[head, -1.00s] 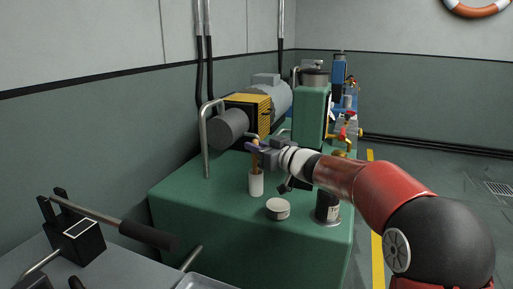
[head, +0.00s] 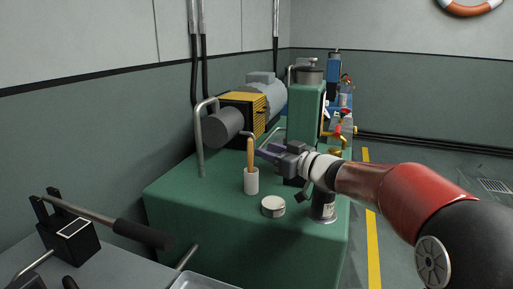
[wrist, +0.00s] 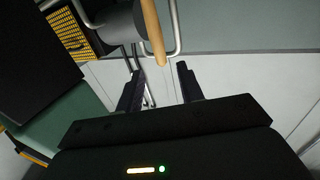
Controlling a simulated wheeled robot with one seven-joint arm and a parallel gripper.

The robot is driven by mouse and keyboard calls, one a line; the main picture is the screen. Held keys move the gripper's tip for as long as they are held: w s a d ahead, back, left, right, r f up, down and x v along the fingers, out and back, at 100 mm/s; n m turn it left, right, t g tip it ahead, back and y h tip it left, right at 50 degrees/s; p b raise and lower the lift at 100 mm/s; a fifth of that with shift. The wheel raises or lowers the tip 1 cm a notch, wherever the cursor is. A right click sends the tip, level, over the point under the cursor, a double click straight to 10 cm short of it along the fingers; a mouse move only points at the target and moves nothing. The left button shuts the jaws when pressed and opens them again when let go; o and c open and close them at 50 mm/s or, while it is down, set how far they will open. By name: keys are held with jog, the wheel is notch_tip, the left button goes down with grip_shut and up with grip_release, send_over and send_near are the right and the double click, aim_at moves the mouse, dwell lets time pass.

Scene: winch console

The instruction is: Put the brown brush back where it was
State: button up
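The brown brush (head: 250,154) stands upright in a white cup (head: 251,182) on the green console top, its handle sticking up. My gripper (head: 262,152) is just to the right of the handle in the head view, with its fingers pointing toward it. In the wrist view the fingers of my gripper (wrist: 160,85) are spread apart with nothing between them. The brush handle (wrist: 153,32) shows beyond the fingertips there, apart from both. The lower end of the brush is hidden inside the cup.
A round white tin (head: 273,206) and a dark labelled can (head: 322,207) stand right of the cup. A bent metal rail (head: 200,140) rises behind on the left. A tall green housing (head: 305,105) stands behind my gripper. A lever (head: 140,232) is at the lower left.

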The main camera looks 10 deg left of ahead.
jog(key=v, duration=0.5)
jog(key=d+r+m+t+h, duration=0.1)
jog(key=d+t+h, duration=0.1)
jog(key=d+r+m+t+h, duration=0.1)
jog(key=d+m+t+h, duration=0.1)
jog(key=d, duration=0.1)
jog(key=d+r+m+t+h, duration=0.1)
jog(key=d+h, duration=0.1)
jog(key=d, duration=0.1)
jog(key=shift+s+t, duration=0.35)
jog(key=shift+t, duration=0.05)
jog(key=s+d+f+m+g+h, duration=0.2)
jog(key=s+d+f+m+h, duration=0.25)
jog(key=s+d, duration=0.3)
jog(key=s+d+f+m+g+h, duration=0.1)
jog(key=s+d+f+m+h, duration=0.25)
jog(key=s+d+h, duration=0.45)
jog(key=s+a+f+g+y, duration=0.1)
jog(key=s+f+g, duration=0.2)
jog(key=s, duration=0.5)
jog(key=s+f+g+y, duration=0.2)
jog(key=s+f+g, duration=0.1)
jog(key=s+f, duration=0.3)
jog(key=s, duration=0.2)
jog(key=shift+s+a, duration=0.35)
jog(key=shift+a, duration=0.05)
